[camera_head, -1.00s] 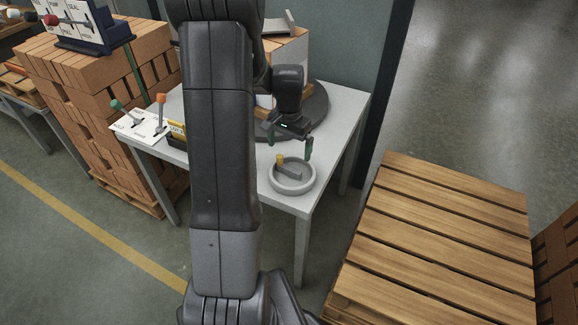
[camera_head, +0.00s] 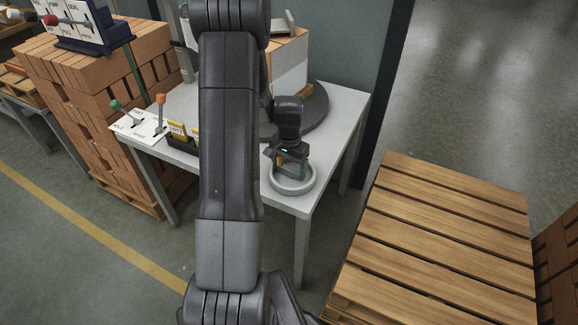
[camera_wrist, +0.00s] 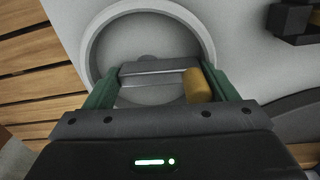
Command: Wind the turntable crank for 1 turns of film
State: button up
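The crank is a pale grey round dish (camera_head: 310,187) at the table's front corner; its rim also shows in the wrist view (camera_wrist: 92,48). In the wrist view a grey crank arm (camera_wrist: 152,67) lies inside the rim, with a yellow-brown knob (camera_wrist: 197,86) at its right end. My gripper (camera_head: 290,168) is low over the dish. In the wrist view its green fingers (camera_wrist: 160,88) are wide apart, with the knob between them, close to the right finger. Whether they touch is unclear. The dark turntable (camera_head: 318,108) stands behind, bearing a partly wrapped brick stack (camera_head: 290,62).
The grey table (camera_head: 345,105) also bears a lever panel (camera_head: 138,127) with green and orange handles, and yellow labelled blocks (camera_head: 177,130) partly behind my arm. A wooden pallet (camera_head: 435,245) stands at right. Stacked bricks (camera_head: 100,90) stand at left.

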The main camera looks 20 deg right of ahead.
aim_at(289, 168)
jog(key=c, duration=0.4)
jog(key=shift+o, duration=0.2)
jog(key=shift+n+b, duration=0.3)
jog(key=shift+n, duration=0.2)
jog(key=o, duration=1)
jog(key=shift+c, duration=0.2)
notch_tip(289, 168, up, 14)
jog(key=shift+p, duration=0.35)
jog(key=shift+f, duration=0.1)
